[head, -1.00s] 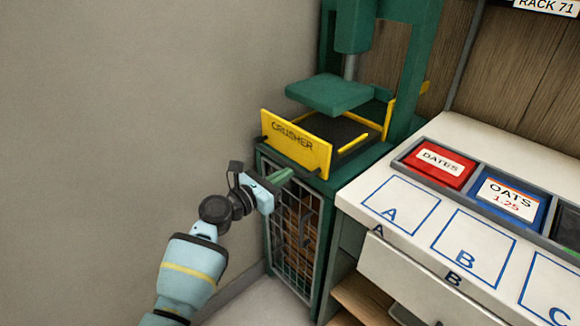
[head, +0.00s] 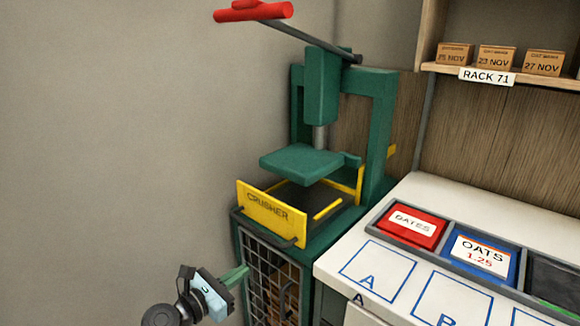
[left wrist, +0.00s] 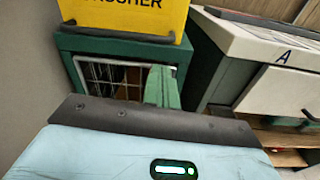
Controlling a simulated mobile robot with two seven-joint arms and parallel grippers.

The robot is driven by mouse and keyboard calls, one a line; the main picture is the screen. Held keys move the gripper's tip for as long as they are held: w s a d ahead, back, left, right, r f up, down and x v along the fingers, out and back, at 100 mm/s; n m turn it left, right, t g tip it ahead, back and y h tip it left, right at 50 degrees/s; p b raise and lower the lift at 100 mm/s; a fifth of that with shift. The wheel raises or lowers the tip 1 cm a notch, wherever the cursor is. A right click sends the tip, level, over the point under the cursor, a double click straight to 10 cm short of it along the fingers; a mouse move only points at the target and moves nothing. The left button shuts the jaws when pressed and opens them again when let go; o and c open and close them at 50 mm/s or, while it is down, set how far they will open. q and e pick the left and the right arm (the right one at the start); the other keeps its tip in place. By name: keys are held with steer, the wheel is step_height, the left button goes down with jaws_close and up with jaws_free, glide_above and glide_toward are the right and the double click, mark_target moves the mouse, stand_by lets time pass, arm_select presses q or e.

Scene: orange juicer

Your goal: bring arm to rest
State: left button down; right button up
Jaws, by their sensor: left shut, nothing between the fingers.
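My left gripper (head: 236,276) is at the bottom of the head view, in front of the wire-mesh door of the green crusher stand. Its green fingers are shut with nothing between them. In the left wrist view the fingers (left wrist: 161,87) point toward the green stand below the yellow crusher panel (left wrist: 135,15). I cannot tell from these frames whether they touch the stand. My right gripper is not in view.
The green crusher (head: 322,95) with its red-handled lever (head: 253,12) stands at the centre. A white counter (head: 335,262) with red DATES (head: 411,226) and blue OATS (head: 482,256) bins is at right. A grey wall (head: 120,130) fills the left.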

arm_select(q)
steer(key=s+a+f+m+g+y+p, duration=0.1)
steer(key=s+f+m+g+y+p, duration=0.15)
steer(key=s+f+m, duration=0.5)
steer(key=s+a+f+m+g+y+p, duration=0.1)
steer(key=s+a+f+m+y, duration=0.15)
steer(key=s+f+m, duration=0.75)
steer(key=s+m+y+p, duration=0.1)
steer(key=s+m, duration=0.5)
steer(key=s, duration=0.8)
steer(key=s+a+r+m+g+y+p, duration=0.1)
steer(key=s+m, duration=0.5)
steer(key=s, duration=0.7)
steer(key=shift+s+a+r+y+p, duration=0.25)
steer(key=shift+s+y+p, duration=0.15)
steer(key=shift+y+p, duration=0.45)
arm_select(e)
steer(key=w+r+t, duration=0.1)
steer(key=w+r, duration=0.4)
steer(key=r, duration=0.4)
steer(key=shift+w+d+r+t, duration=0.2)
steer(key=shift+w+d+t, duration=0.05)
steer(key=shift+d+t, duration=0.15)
arm_select(q)
steer(key=shift+g, duration=0.25)
